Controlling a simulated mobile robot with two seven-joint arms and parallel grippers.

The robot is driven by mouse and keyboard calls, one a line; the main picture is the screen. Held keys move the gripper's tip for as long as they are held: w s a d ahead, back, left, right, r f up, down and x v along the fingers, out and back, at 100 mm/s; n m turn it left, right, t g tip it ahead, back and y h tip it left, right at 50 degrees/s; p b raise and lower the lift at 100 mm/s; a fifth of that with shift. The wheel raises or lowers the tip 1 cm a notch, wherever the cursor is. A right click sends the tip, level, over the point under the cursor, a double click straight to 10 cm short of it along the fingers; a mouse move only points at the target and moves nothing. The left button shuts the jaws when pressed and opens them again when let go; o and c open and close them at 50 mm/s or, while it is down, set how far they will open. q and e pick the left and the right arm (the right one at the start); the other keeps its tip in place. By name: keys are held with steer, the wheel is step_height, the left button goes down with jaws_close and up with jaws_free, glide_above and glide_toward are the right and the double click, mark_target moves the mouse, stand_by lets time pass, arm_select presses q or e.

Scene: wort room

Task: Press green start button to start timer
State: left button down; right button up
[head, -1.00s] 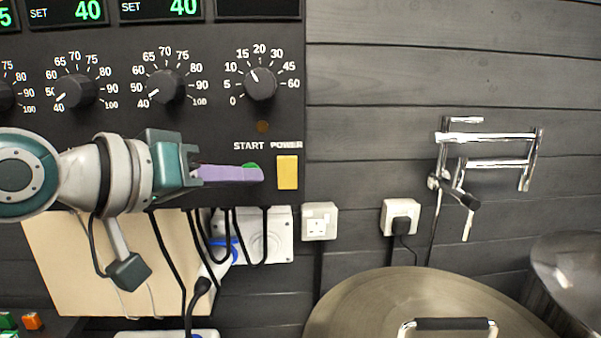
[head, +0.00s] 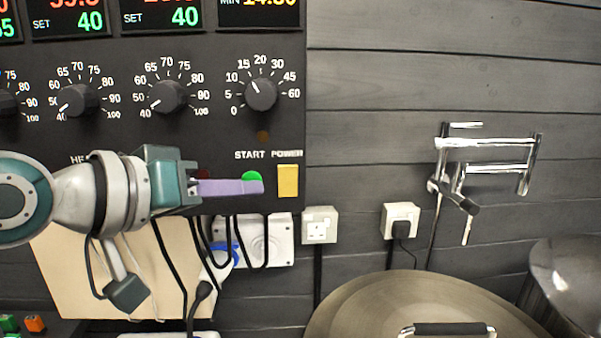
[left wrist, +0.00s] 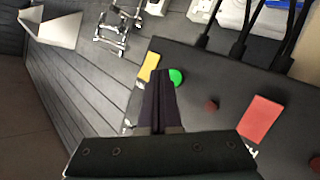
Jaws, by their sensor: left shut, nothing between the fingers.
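The green start button (head: 251,177) sits on the dark control panel (head: 210,130) under the word START, left of the yellow power switch (head: 288,181). It is bright green, and its lower part is hidden by my left gripper (head: 262,187). That gripper is shut and empty, with its purple fingers reaching right just below and in front of the button. In the left wrist view the button (left wrist: 176,77) shows beside the tips of the dark fingers (left wrist: 157,72). The timer display (head: 258,13) at the top of the panel shows 14.80 or similar digits. My right gripper is not in view.
Dials, including the timer dial (head: 261,94), stand out from the panel above the fingers. Black cables and sockets (head: 320,225) are below. A metal lid (head: 400,305) and a folding wall tap (head: 485,155) are at the right. A red switch (left wrist: 260,119) shows in the left wrist view.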

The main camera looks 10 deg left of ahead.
arm_select(q)
steer(key=s+p, duration=0.1)
steer(key=s+d+p, duration=0.1)
steer(key=s, duration=0.1)
steer(key=s+p, duration=0.1)
steer(key=s, duration=0.1)
steer(key=shift+d+p, duration=0.25)
steer(key=shift+p, duration=0.05)
stand_by(0.7)
steer(key=s+a+f+m+g+y, duration=0.1)
steer(key=s+f+g+y, duration=0.15)
steer(key=s, duration=0.55)
steer(key=s+a+f+g+y, duration=0.2)
steer(key=s+f+g, duration=0.2)
steer(key=s, duration=0.3)
steer(key=s+a+f+m+g+y, duration=0.1)
steer(key=s+f+g+y, duration=0.2)
steer(key=s, duration=0.5)
step_height(320, 180, up, 12)
steer(key=a+h+p, duration=0.1)
steer(key=p, duration=1.2)
steer(key=shift+s+r, duration=0.2)
steer(key=shift+s, duration=0.1)
